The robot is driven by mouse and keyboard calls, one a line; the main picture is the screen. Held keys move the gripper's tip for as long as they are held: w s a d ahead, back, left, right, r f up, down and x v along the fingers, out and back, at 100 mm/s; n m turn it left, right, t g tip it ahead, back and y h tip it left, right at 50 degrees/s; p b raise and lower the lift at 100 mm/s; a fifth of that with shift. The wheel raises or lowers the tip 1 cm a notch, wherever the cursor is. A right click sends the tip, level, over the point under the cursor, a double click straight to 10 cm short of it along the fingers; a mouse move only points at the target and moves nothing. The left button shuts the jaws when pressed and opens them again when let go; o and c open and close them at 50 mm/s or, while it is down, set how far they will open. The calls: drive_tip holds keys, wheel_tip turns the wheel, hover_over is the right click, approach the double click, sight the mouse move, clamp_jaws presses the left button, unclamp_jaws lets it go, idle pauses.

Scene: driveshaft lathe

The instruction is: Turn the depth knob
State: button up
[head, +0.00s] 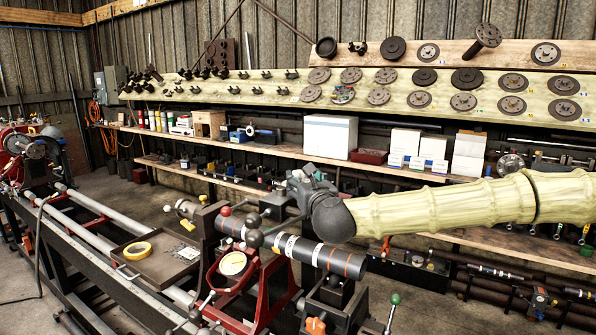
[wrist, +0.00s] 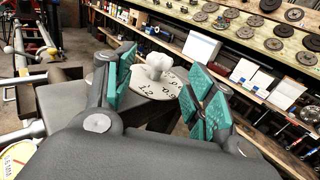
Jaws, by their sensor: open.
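In the wrist view a pale lobed knob (wrist: 158,66) stands on a round white dial plate (wrist: 172,86) with printed numbers, "1.2" among them. I take it as the depth knob. My gripper (wrist: 153,88) is open, its teal-padded fingers on the left and right of the knob with space showing on both sides. The knob appears a little beyond or between the fingertips; the exact depth is hard to tell.
A round yellow-rimmed gauge (head: 232,263) sits on a red stand below my gripper. A tray (head: 158,268) with a yellow tape roll (head: 137,251) lies to the left across the rails. A green-tipped lever (head: 394,300) stands at front right. Shelves with boxes (head: 330,137) line the back wall.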

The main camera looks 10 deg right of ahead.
sight(301, 175)
drive_tip(key=w+p, duration=0.1)
drive_tip(key=w, duration=0.4)
drive_tip(key=shift+r, duration=0.15)
drive_tip(key=shift+w+p, duration=0.45)
drive_tip(key=shift+w, duration=0.3)
drive_tip(key=c, duration=1.1)
